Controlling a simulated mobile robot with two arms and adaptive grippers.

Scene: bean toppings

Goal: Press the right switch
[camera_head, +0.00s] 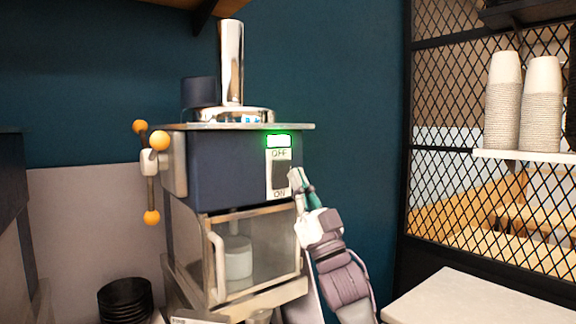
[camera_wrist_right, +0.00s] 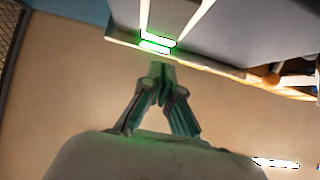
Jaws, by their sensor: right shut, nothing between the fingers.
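The switch (camera_head: 281,174) is a dark rocker on a white plate marked OFF above and ON below. It is on the right part of the dark blue machine's front (camera_head: 225,170). A green light (camera_head: 279,141) glows above it, and green light also shows in the right wrist view (camera_wrist_right: 156,45). My right gripper (camera_head: 299,180) is shut and empty, with its tips at the lower right edge of the switch. I cannot tell whether they touch it. In the right wrist view the shut fingertips (camera_wrist_right: 160,72) point toward the machine. My left gripper is not in view.
The machine has a glass-doored compartment with a handle (camera_head: 217,266) and a white container (camera_head: 238,258) inside. An orange-knobbed lever (camera_head: 152,170) is on its left side. Black bowls (camera_head: 125,298) are stacked at lower left. Paper cups (camera_head: 522,105) stand on the right shelf. A pale counter (camera_head: 480,300) is clear.

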